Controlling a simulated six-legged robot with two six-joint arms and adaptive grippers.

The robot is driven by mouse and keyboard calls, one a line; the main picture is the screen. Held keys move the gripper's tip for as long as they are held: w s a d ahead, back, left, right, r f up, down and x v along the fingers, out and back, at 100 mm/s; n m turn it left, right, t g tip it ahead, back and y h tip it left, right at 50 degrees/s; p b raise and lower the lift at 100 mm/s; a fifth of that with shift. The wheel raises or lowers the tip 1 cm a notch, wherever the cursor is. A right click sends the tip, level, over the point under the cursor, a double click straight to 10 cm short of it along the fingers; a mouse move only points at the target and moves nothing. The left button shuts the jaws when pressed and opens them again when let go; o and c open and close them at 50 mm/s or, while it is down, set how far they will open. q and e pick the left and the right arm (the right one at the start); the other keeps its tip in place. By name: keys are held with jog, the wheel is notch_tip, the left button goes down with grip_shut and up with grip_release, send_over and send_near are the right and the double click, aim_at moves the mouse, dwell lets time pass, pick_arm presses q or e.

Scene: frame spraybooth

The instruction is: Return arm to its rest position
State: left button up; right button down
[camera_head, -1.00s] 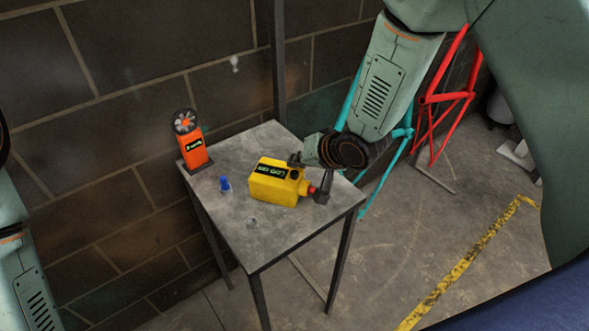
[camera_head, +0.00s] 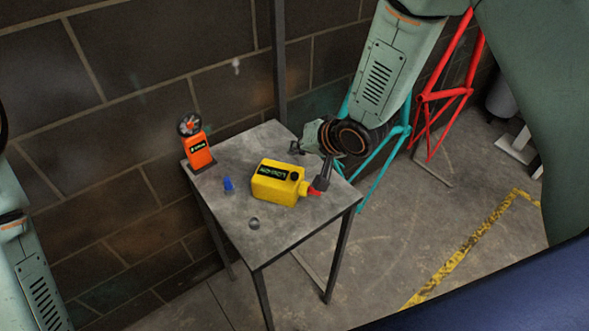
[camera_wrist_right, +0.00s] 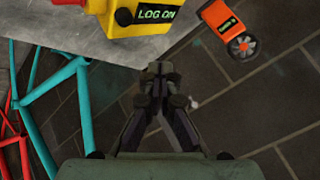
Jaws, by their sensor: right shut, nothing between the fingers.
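My right arm comes in from the upper right in the head view. Its gripper (camera_head: 297,147) is shut and empty, just behind and above the yellow box (camera_head: 276,185). In the right wrist view the gripper's fingertips (camera_wrist_right: 160,72) meet with nothing between them. The yellow box, with its dark label, black button and red end, sits on the grey table (camera_head: 240,215). It also shows at the top of the wrist view (camera_wrist_right: 135,28), apart from the fingers. My left arm shows only in part at the left edge, and its gripper is not in view.
An orange meter with a fan (camera_head: 198,152) stands at the table's left corner. A blue cap (camera_head: 228,184) and a small grey ring (camera_head: 254,223) lie on the tabletop. Teal (camera_head: 378,168) and red (camera_head: 440,95) frames stand behind my right arm. A brick wall (camera_head: 150,130) runs behind the table.

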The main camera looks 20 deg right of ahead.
jog(key=shift+f, duration=0.1)
dwell(0.6)
jog(key=shift+n, duration=0.4)
jog(key=s+d+f+n+g+h+b, duration=0.1)
jog(key=s+d+f+g+b, duration=0.1)
jog(key=s+f+b, duration=0.5)
jog(key=s+d+f+g+h+b, duration=0.1)
jog(key=s+f+b, duration=0.7)
jog(key=s+f, duration=1)
jog(key=s+d+f+n+g+h+b, duration=0.1)
jog(key=s+f+g+b, duration=0.4)
jog(key=s+f, duration=0.7)
jog(key=d+f+h+b, duration=0.1)
jog(key=d+b, duration=0.1)
jog(key=shift+s+f+n+b, duration=0.2)
jog(key=shift+n+b, duration=0.1)
jog(key=shift+b, duration=0.1)
jog(key=shift+s, duration=0.1)
